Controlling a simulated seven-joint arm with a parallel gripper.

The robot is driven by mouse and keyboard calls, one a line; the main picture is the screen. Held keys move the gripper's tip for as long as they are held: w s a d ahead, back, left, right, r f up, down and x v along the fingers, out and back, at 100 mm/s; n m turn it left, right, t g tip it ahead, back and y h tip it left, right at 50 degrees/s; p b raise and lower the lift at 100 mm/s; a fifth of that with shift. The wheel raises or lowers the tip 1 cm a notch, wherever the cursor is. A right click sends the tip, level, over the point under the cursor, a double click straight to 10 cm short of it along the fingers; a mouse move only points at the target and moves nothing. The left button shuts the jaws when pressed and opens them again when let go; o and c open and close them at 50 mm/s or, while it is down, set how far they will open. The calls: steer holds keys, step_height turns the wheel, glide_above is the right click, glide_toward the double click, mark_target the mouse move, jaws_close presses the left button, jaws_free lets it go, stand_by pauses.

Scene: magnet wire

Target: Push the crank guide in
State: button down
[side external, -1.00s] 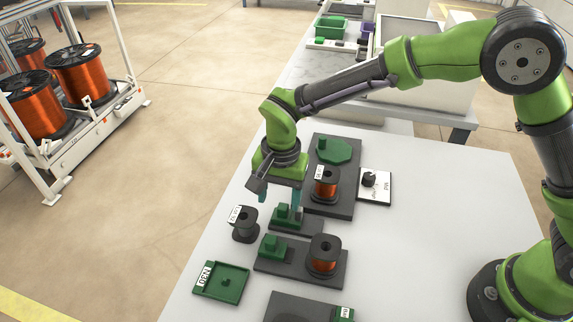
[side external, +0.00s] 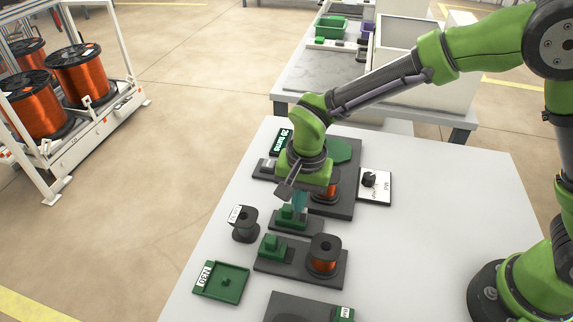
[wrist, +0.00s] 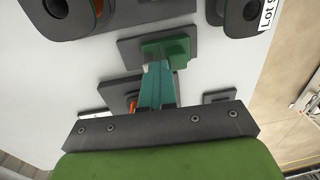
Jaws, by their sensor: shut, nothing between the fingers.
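A green stepped block (side external: 287,213), which I take to be the crank guide, sits on a small dark base plate (side external: 312,227) in the middle of the table. My gripper (side external: 300,206) is shut and empty, pointing down at the right side of this block. In the wrist view, the teal fingers (wrist: 158,68) are together. Their tips are close beside the green block (wrist: 178,48) on its dark plate (wrist: 128,49). I cannot tell whether they touch it. The fingers hide part of the block and plate.
Nearer is another plate with a green block (side external: 271,246) and a copper-wound spool (side external: 324,254). A dark empty spool (side external: 244,223) stands left, and a green tray (side external: 226,283) lies front left. Behind the gripper are a copper spool (side external: 332,188) and a green "20 turns" sign (side external: 283,141).

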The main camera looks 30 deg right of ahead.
steer(key=shift+g+h, duration=0.3)
steer(key=s+d+f, duration=0.2)
steer(key=d, duration=0.1)
steer(key=s+d+f, duration=0.1)
steer(key=shift+s+d, duration=0.2)
steer(key=shift+s, duration=0.15)
steer(key=shift+s+d, duration=0.1)
steer(key=shift+s, duration=0.05)
steer(key=c, duration=1.4)
jaws_free()
steer(key=shift+c, duration=0.2)
steer(key=shift+r, duration=1)
steer(key=shift+c, duration=0.7)
steer(key=o, duration=0.5)
steer(key=shift+r, duration=0.7)
steer(key=shift+o, duration=0.2)
steer(key=shift+a+r, duration=0.15)
steer(key=shift+r, duration=0.75)
steer(key=shift+a+r, duration=0.15)
steer(key=shift+r, duration=0.7)
